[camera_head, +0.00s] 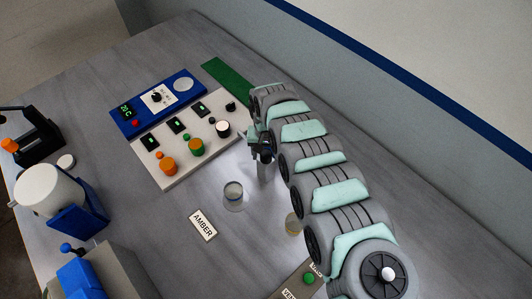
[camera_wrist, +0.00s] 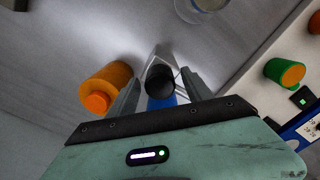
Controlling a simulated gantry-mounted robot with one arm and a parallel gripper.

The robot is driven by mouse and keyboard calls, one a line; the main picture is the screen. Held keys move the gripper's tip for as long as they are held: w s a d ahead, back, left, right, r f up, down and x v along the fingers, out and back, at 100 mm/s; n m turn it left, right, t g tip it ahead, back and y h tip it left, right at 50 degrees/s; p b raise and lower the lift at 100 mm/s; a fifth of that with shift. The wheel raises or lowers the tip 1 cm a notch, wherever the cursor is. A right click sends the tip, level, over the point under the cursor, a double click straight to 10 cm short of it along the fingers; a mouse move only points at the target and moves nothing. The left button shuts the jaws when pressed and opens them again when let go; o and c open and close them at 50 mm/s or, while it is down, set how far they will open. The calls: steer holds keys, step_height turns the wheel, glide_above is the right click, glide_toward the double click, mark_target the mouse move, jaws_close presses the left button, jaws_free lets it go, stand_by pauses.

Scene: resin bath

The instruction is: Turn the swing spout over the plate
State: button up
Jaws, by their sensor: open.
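In the wrist view my gripper (camera_wrist: 160,78) is open, with one finger on each side of a black round knob (camera_wrist: 160,84). Blue and pale metallic parts show around the knob; I cannot tell whether the fingers touch it. An orange cylinder with a smaller orange cap (camera_wrist: 105,86) is just left of the fingers. In the head view my gripper (camera_head: 263,155) is low beside the control panel, above a grey upright part (camera_head: 265,173). A pale round plate (camera_head: 184,84) lies on the blue unit with the "20 C" display. My arm hides part of the spout area.
A clear beaker (camera_head: 233,196) stands near the gripper, and a yellowish one (camera_head: 293,224) is beside my arm. The control panel (camera_head: 183,178) has several knobs. An AMBER label (camera_head: 203,225) lies in front. A white drum (camera_head: 48,190) stands at left.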

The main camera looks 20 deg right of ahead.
jaws_close()
stand_by(0.6)
stand_by(0.3)
